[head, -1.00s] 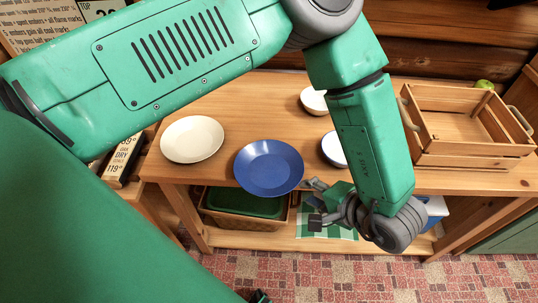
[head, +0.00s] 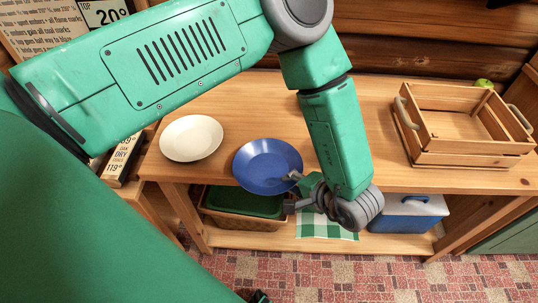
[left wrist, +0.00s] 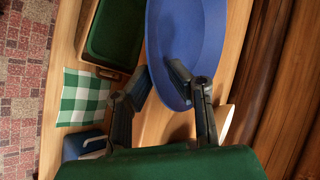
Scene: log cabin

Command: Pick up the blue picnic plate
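The blue plate (head: 264,160) lies at the front edge of the wooden table, right of a cream plate. It also fills the upper middle of the left wrist view (left wrist: 200,35). My left gripper (head: 289,192) is at the plate's lower right rim. In the left wrist view my left gripper (left wrist: 160,80) is open, with one finger over the plate and the other outside its rim. Contact with the plate cannot be told. My right gripper is not in view.
The cream plate (head: 191,138) sits left on the table (head: 385,160). A wooden crate (head: 465,158) stands at the right. Below are a basket with a green top (head: 245,203), a checkered cloth (head: 325,228) and a blue-white cooler (head: 410,216). My arm covers part of the table.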

